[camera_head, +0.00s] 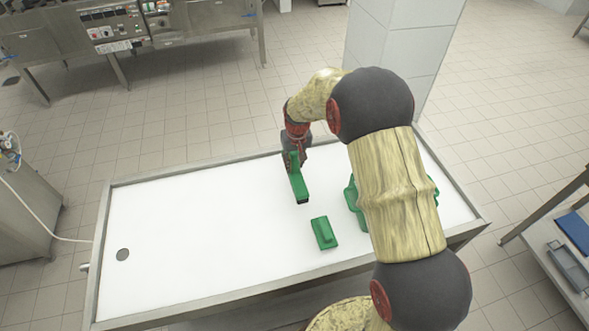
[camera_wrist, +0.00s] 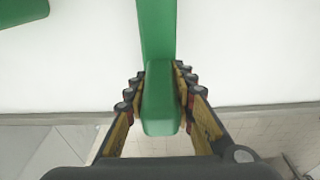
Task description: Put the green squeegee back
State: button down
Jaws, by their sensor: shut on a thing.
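My gripper (camera_head: 296,152) is above the white table top, shut on the green squeegee (camera_head: 299,187). In the wrist view the squeegee's handle (camera_wrist: 159,110) lies between the two fingers and runs up out of the picture. A flat green piece with a raised block (camera_head: 324,233) rests on the table, below and right of the held squeegee and apart from it. A larger green thing (camera_head: 351,197) stands to the right, mostly hidden behind my arm; I cannot tell its full shape.
The white table (camera_head: 190,235) has a raised metal rim and a dark round hole (camera_head: 123,254) at the left. Its left half is clear. A tiled pillar (camera_head: 385,55) stands behind it. A shelf (camera_head: 562,250) is at the right.

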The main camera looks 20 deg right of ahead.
aim_at(294, 168)
jog(key=shift+w+f, duration=0.15)
jog(key=shift+w, duration=0.05)
notch_tip(294, 168, down, 3)
jog(key=shift+w+d+f+b, duration=0.1)
jog(key=shift+f+b, duration=0.1)
jog(key=shift+b, duration=0.2)
jog(key=c, duration=1.5)
grip_release()
jog(key=shift+f, duration=0.1)
